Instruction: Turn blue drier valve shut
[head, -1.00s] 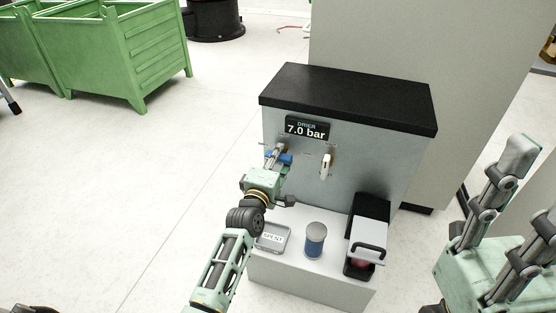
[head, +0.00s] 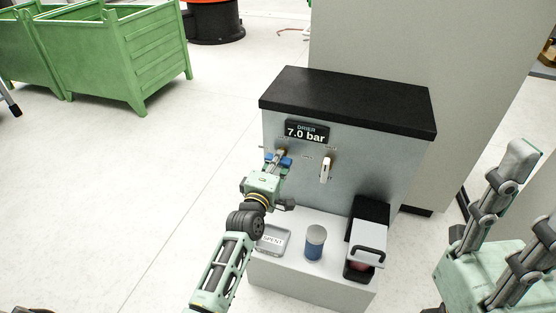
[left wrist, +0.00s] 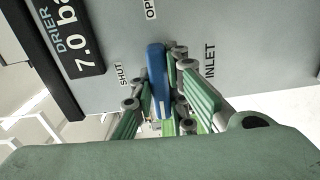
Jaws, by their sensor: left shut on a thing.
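The drier (head: 345,165) is a grey cabinet with a black top and a display reading 7.0 bar. Its blue valve handle (left wrist: 157,80) shows in the left wrist view between the fingers of my left gripper (left wrist: 162,92). That gripper is shut on the handle. SHUT is printed to the left of the handle, OPEN at the top and INLET to the right in that view. In the head view the left gripper (head: 275,163) hides part of the blue handle (head: 285,161). My right gripper (head: 534,185) is open and empty at the right edge, away from the drier.
A white-handled valve (head: 325,169) sits right of the blue one. On the ledge below are a grey tray marked SPENT (head: 273,241), a blue and white canister (head: 315,243) and a black box with a handle (head: 366,245). Green crates (head: 110,55) stand far left.

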